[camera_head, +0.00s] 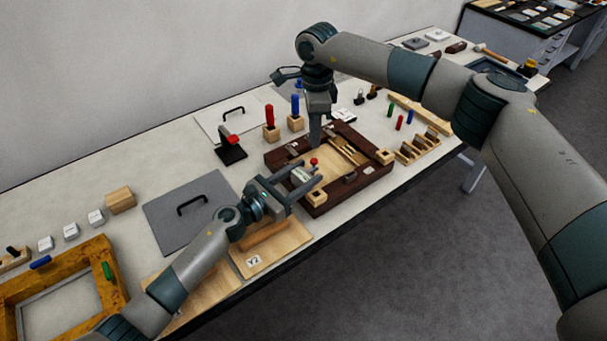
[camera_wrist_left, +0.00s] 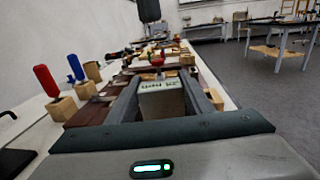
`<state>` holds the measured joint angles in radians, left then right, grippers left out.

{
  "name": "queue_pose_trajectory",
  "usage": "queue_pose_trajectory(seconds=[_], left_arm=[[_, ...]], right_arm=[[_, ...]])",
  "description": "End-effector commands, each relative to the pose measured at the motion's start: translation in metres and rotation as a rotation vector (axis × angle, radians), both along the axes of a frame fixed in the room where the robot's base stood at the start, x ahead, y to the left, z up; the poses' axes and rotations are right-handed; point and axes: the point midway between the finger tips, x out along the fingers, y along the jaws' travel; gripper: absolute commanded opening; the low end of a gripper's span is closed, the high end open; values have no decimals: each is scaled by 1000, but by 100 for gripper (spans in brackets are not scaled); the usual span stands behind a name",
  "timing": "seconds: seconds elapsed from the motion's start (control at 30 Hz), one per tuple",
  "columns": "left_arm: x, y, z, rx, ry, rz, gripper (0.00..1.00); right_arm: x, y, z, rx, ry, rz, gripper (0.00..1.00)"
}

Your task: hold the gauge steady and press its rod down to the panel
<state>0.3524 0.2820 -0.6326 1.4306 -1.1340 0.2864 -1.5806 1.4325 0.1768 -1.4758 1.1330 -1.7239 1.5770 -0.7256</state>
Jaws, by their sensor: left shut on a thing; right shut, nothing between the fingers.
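The gauge (camera_head: 301,175) is a pale block with a red-knobbed rod (camera_head: 314,161) on it. It sits at the near left part of the dark-framed wooden panel (camera_head: 333,177). My left gripper (camera_head: 307,174) is shut on the gauge, one finger on each side. In the left wrist view the gauge's white lettered face (camera_wrist_left: 161,103) shows between the fingers, with the red knob (camera_wrist_left: 157,61) beyond. Whether the gauge touches the panel is hidden. My right gripper (camera_head: 315,138) points down, shut and empty, above the panel's back left part, apart from the red knob.
Red and blue handled tools (camera_head: 269,117) stand in wooden blocks behind the panel. A black stand with a red top (camera_head: 230,147) is to the left. A slotted wooden rack (camera_head: 424,147) lies to the right. A grey plate with a handle (camera_head: 188,212) lies left of my left gripper.

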Motion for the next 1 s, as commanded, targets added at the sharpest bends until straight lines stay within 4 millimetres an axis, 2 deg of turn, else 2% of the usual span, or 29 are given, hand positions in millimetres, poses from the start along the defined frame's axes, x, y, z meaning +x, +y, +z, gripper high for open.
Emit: queue_pose_trajectory(seconds=[0.2, 0.53, 0.57, 0.63, 1.0], left_arm=[[0, 0, 0, 0, 0, 0, 22], [0, 0, 0, 0, 0, 0, 22], [0, 0, 0, 0, 0, 0, 51], [0, 0, 0, 0, 0, 0, 68], [-1, 1, 0, 0, 0, 0, 68]], right_arm=[[0, 0, 13, 1, -1, 0, 0], [0, 0, 16, 1, 0, 0, 0], [0, 0, 16, 1, 0, 0, 0], [0, 0, 16, 1, 0, 0, 0], [0, 0, 15, 1, 0, 0, 0]])
